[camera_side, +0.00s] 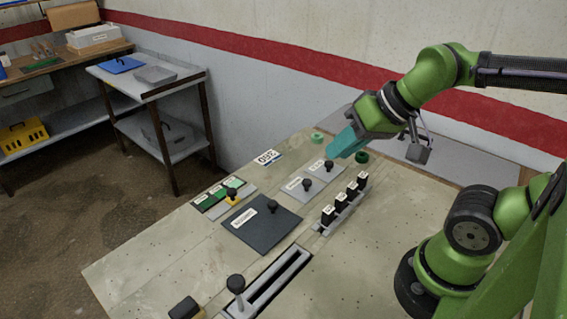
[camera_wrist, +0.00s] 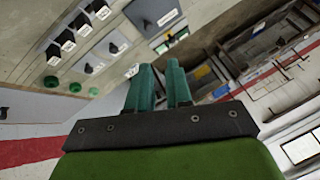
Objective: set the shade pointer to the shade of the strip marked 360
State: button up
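A small strip (camera_side: 268,157) with a white label, which seems to read 360 upside down, lies at the table's far left edge. Its own shade is too small to tell. A yellow pointer (camera_side: 232,200) with a black knob stands on a grey base beside a row of green labelled patches (camera_side: 212,199); the pointer also shows in the wrist view (camera_wrist: 171,38). I cannot tell which patch it faces. My gripper (camera_side: 334,155) has teal fingers and hangs above the far end of the table. In the wrist view its fingers (camera_wrist: 160,68) are slightly apart with nothing between them.
A dark plate with a knob (camera_side: 255,226), grey plates with knobs (camera_side: 297,186), and a rack of black labelled blocks (camera_side: 340,207) stand mid-table. A slotted rail with an upright knob (camera_side: 270,284) is at the front.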

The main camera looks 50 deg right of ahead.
jog(key=o, duration=0.4)
jog(key=w, duration=0.1)
jog(key=w+f+g, duration=0.1)
jog(key=shift+w+a, duration=0.3)
jog(key=shift+o, duration=1)
jog(key=w+a+g, duration=0.2)
jog(key=w+g, duration=0.1)
jog(key=w, duration=0.8)
jog(key=shift+w+f+n+h, duration=0.15)
jog(key=shift+f+n+h, duration=0.15)
jog(key=shift+f+n, duration=0.1)
jog(key=m+g+h, duration=0.1)
jog(key=g+h, duration=0.1)
jog(key=g, duration=0.1)
send_over(231, 190)
jog(key=shift+f, duration=1.65)
notch_tip(231, 190, down, 16)
jog(key=shift+f, duration=0.1)
grip_shut()
